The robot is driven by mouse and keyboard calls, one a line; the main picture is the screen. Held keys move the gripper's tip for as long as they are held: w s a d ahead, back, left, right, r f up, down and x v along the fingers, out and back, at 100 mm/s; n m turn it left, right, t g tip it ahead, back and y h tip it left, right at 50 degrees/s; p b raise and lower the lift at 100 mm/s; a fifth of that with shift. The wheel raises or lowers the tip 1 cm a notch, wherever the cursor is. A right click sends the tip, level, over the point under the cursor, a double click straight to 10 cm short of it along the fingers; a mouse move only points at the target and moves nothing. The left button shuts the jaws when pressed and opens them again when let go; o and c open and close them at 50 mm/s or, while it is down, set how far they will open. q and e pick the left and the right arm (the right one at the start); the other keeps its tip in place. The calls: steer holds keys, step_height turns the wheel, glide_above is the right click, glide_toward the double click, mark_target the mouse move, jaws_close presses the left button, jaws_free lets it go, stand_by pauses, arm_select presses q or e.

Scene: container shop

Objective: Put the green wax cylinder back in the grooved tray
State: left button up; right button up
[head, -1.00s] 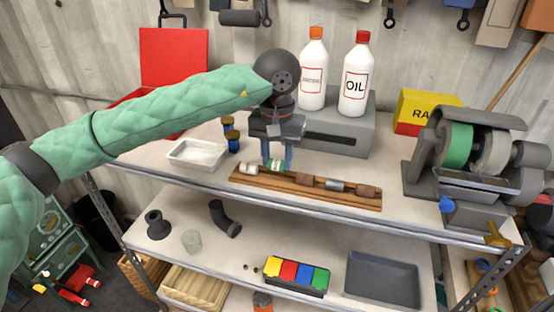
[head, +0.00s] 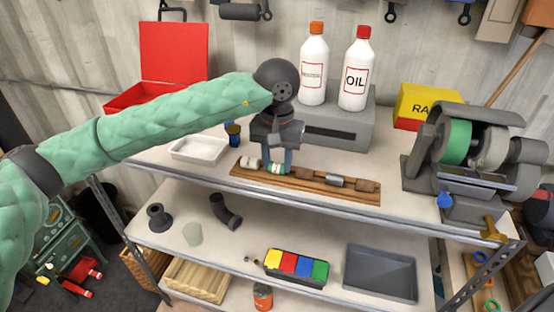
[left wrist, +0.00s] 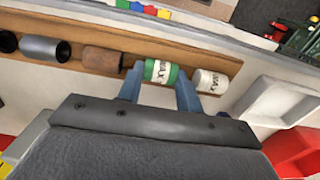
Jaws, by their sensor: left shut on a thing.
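The green wax cylinder (head: 277,169) has a white label band and lies in line with the other cylinders at the grooved wooden tray (head: 316,194). My left gripper (head: 277,163) points down over it and is shut on it, one finger on each side. In the left wrist view the green cylinder (left wrist: 161,72) is between the two fingers, with a white wax cylinder (left wrist: 211,82) on one side and a rusty one (left wrist: 102,60) on the other. Whether it rests fully in its groove is hard to tell. My right gripper is not in view.
A white tray (head: 200,148) and a blue jar (head: 233,134) stand left of the gripper. Two white bottles (head: 313,70) stand behind on a grey box (head: 340,127). A grey machine (head: 470,150) stands at right. The shelf's front edge runs just before the wooden tray.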

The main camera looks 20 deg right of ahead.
arm_select(q)
steer(key=o, duration=1)
steer(key=shift+c, duration=0.2)
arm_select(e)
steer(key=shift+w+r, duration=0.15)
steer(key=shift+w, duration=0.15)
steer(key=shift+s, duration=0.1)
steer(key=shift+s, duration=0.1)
